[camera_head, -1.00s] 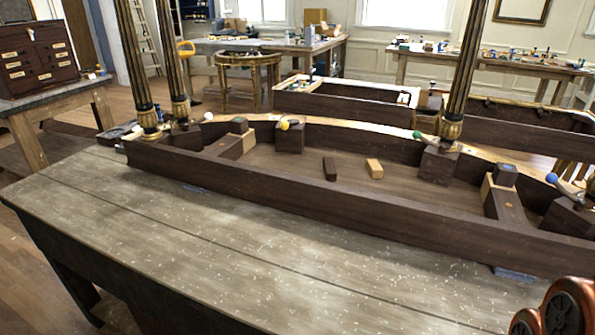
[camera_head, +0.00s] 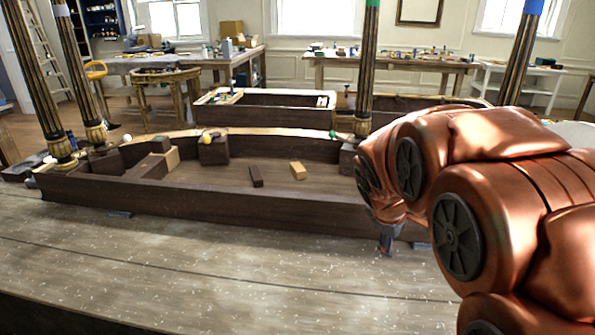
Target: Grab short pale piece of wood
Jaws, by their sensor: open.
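The short pale piece of wood (camera_head: 297,171) lies on the floor of the dark wooden console frame (camera_head: 190,205), right of its middle. A short dark piece of wood (camera_head: 256,177) lies just left of it, with a gap between them. My gripper (camera_head: 388,240) shows only as a small dark part under my copper arm, in front of the frame's near wall. It is to the right of the pale piece and nearer to the camera, apart from it. My gripper is open, and most of it is hidden behind the arm.
The frame's near wall stands between the bare workbench top (camera_head: 220,265) and the pale piece. Dark blocks, one with a yellow ball (camera_head: 207,137), stand along the far wall. A fluted gilt leg (camera_head: 365,75) rises behind my arm. My arm hides the frame's right end.

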